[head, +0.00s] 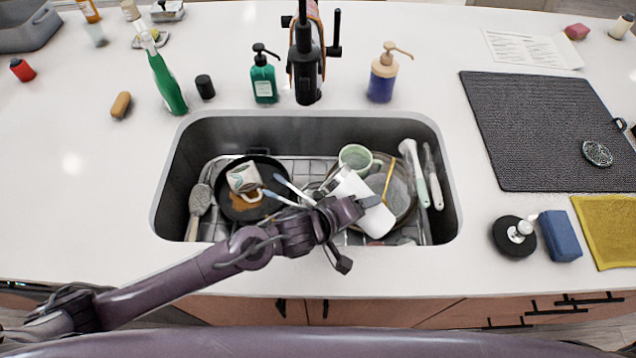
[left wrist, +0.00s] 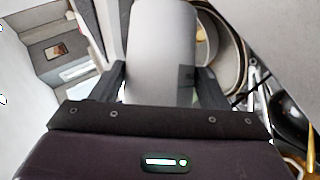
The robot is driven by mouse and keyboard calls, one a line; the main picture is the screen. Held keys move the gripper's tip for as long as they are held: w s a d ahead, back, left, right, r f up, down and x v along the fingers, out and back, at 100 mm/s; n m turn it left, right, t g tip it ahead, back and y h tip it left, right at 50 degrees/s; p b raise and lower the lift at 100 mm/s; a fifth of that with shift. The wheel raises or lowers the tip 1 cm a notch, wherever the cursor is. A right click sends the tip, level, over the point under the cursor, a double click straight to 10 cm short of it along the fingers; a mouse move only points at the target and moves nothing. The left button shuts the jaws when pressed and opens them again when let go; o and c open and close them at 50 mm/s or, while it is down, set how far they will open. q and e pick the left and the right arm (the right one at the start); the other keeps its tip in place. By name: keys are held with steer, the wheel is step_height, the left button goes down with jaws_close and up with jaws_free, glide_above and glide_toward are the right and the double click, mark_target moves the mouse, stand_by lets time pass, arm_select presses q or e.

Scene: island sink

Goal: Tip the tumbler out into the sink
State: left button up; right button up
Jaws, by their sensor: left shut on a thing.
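The tumbler (head: 373,222) is a plain white cylinder, held tilted over the right half of the sink (head: 300,115) in the head view. My left gripper (head: 356,232) reaches in from the left over the sink's front edge and is shut on it. In the left wrist view the tumbler (left wrist: 162,50) shows pale grey between the two dark fingers of my left gripper (left wrist: 162,88). Its mouth and inside are hidden, so I cannot tell what it holds. My right gripper is not in view.
The sink holds a black pan (head: 235,207), a patterned mug (head: 243,177), a green mug (head: 355,156), a brush (head: 199,198) and other utensils on a wire rack. A black faucet (head: 305,75) stands behind it. A green bottle (head: 167,85) and soap dispensers line the back.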

arm_select(q)
steer(key=shift+a+n+h+b, duration=0.1)
steer(key=shift+n+h+b, duration=0.3)
steer(key=shift+h+b, duration=0.1)
stand_by(1.6)
steer(key=shift+w+a+r+n+g+h, duration=0.4)
steer(key=shift+w+a+r+n+h, duration=0.15)
steer(key=shift+r, duration=0.25)
stand_by(1.9)
steer(key=shift+w+a+r+n+h+p, duration=0.2)
steer(key=shift+r+n+h+p, duration=0.25)
steer(key=shift+r+p, duration=0.5)
stand_by(1.2)
